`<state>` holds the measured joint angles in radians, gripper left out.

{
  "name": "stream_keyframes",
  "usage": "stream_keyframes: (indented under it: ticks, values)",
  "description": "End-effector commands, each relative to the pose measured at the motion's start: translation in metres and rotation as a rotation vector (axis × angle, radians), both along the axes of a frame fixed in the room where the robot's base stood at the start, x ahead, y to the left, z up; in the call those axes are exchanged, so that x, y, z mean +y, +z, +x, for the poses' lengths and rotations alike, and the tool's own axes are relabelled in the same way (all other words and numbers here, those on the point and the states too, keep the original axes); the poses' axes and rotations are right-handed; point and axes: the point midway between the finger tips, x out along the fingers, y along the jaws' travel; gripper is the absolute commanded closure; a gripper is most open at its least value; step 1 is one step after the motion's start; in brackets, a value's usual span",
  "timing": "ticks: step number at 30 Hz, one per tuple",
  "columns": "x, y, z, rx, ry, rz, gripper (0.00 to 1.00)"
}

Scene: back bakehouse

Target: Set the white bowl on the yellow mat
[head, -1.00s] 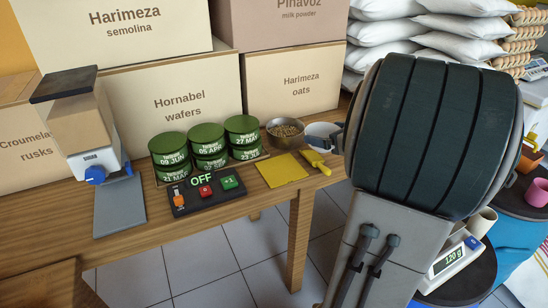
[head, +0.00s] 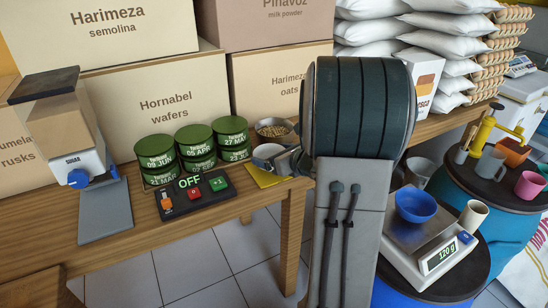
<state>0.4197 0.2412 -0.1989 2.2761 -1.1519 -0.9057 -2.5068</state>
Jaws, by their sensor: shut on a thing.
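The white bowl (head: 266,150) is in the head view, just in front of a metal bowl. My gripper (head: 280,158) reaches in from the right and is shut on its right side. The yellow mat (head: 261,179) lies on the wooden table, and its near left part shows below the bowl. The bowl appears over the far part of the mat; whether it touches the mat I cannot tell. My arm hides the mat's right part and much of the gripper.
A metal bowl of grain (head: 273,128) stands behind the white bowl. Stacked green tins (head: 196,146) and a switch panel (head: 192,195) are to the left. Cartons (head: 166,103) line the back. A scale (head: 423,247) with a blue bowl (head: 416,206) stands at right.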

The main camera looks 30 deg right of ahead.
Motion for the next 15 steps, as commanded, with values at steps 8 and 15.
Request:
stream_keyframes:
  ticks: [8, 15]
  values:
    - [-0.0002, -0.0038, 0.0000, -0.003, 0.000, 0.000, 0.39]
    - [-0.0003, -0.0067, -0.0002, -0.002, -0.001, -0.001, 0.03]
